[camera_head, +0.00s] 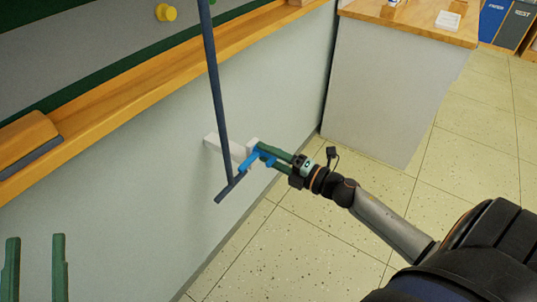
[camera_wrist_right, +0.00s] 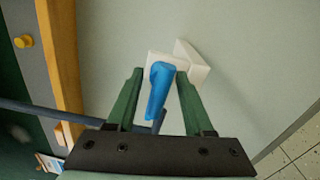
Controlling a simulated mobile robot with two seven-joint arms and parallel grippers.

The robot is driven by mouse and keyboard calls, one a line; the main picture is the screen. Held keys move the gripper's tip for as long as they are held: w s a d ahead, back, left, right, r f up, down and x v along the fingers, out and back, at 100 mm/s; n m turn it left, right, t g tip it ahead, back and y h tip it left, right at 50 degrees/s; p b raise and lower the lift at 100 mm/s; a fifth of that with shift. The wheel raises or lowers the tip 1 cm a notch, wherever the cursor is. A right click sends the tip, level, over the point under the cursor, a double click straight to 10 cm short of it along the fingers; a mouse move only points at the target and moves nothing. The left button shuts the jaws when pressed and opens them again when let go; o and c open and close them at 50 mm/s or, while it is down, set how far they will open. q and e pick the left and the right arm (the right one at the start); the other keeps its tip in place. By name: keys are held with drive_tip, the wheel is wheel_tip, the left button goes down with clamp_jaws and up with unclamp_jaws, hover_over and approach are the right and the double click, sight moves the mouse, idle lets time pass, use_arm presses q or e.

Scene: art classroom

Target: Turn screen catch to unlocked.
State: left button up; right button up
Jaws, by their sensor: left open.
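The blue screen catch (camera_head: 248,162) is on a white bracket (camera_head: 213,143) on the pale wall, beside the lower end of a dark blue rod (camera_head: 216,90). My right gripper (camera_head: 263,154) is at the catch, coming from the right. In the right wrist view the blue catch (camera_wrist_right: 160,88) lies between the two green fingers (camera_wrist_right: 160,74), with narrow gaps seeming to show beside it. The white bracket (camera_wrist_right: 190,65) is just beyond the fingertips. My left gripper (camera_head: 35,238) is open and empty at the lower left, away from the catch.
A wooden ledge (camera_head: 130,100) runs along the wall under the board, with a wooden eraser (camera_head: 27,140) on it. A yellow knob (camera_head: 165,12) is on the board. A white cabinet (camera_head: 385,90) with a wooden top stands at the back right. The tiled floor (camera_head: 450,160) is clear.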

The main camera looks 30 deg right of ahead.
clamp_jaws()
idle(1.3)
